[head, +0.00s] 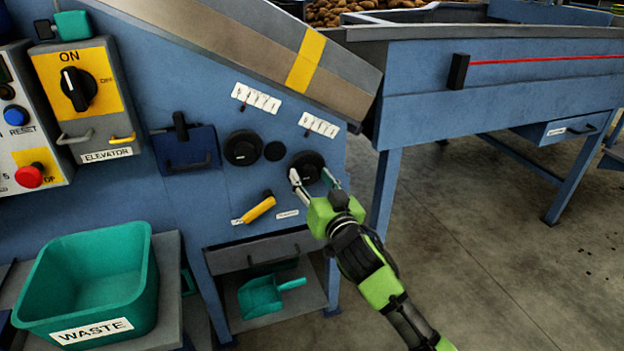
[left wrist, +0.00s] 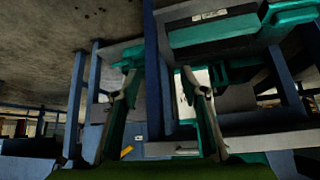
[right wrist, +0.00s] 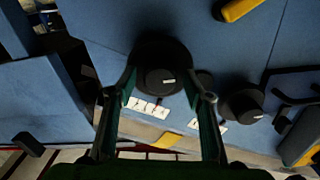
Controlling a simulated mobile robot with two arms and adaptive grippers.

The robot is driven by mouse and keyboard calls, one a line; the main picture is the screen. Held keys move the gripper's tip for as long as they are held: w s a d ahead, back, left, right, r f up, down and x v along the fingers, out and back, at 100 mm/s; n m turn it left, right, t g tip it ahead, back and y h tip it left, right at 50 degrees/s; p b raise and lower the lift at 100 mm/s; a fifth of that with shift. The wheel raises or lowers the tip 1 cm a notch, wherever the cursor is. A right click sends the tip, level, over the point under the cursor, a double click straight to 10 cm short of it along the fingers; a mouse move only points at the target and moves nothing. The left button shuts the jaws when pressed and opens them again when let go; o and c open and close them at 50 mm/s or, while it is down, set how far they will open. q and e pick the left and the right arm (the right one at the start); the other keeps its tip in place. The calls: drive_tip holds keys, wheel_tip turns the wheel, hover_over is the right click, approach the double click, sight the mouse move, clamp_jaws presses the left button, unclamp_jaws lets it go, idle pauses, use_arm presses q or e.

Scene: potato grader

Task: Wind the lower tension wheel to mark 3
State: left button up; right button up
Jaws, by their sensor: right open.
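Two round black wheels sit on the blue machine panel. The lower one (head: 308,163) is right of the other wheel (head: 243,148), with a white scale plate (head: 318,125) above it; its numbers are too small to read. My right gripper (head: 311,180) is open in front of the lower wheel. In the right wrist view, the open right gripper (right wrist: 163,82) has fingers at either side of the wheel (right wrist: 160,60); I cannot tell whether they touch it. A small pale mark shows on its face. My left gripper (left wrist: 158,80) is open and empty, near the machine's lower frame.
A yellow handle (head: 259,209) sits below the wheels, and a dark blue box (head: 187,148) to their left. A teal waste bin (head: 90,280) stands at lower left. A teal scoop (head: 265,294) lies on the lower shelf. Open floor lies to the right.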

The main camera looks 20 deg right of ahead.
drive_tip(key=c, duration=1.1)
drive_tip(key=shift+r+n+p, duration=0.15)
drive_tip(key=shift+n+p, duration=0.75)
drive_tip(key=shift+p, duration=0.15)
use_arm(q)
drive_tip(key=s+a+g+y+p, duration=0.1)
drive_tip(key=s+a+g+p, duration=0.2)
drive_tip(key=s, duration=0.5)
use_arm(e)
drive_tip(key=shift+n+b, duration=0.65)
drive_tip(key=shift+n, duration=0.35)
drive_tip(key=n+p, duration=0.3)
drive_tip(key=n, duration=0.2)
drive_tip(key=n+p, duration=0.3)
drive_tip(key=n, duration=0.3)
use_arm(q)
drive_tip(key=s+f+g, duration=0.1)
drive_tip(key=s+f, duration=0.1)
drive_tip(key=f, duration=1)
drive_tip(key=s+f+g, duration=0.1)
drive_tip(key=s+f, duration=0.1)
drive_tip(key=f, duration=1)
drive_tip(key=shift+s+d+g+p, duration=0.2)
drive_tip(key=shift+g+p, duration=0.1)
drive_tip(key=shift+p, duration=0.1)
use_arm(e)
drive_tip(key=shift+n, duration=1.6)
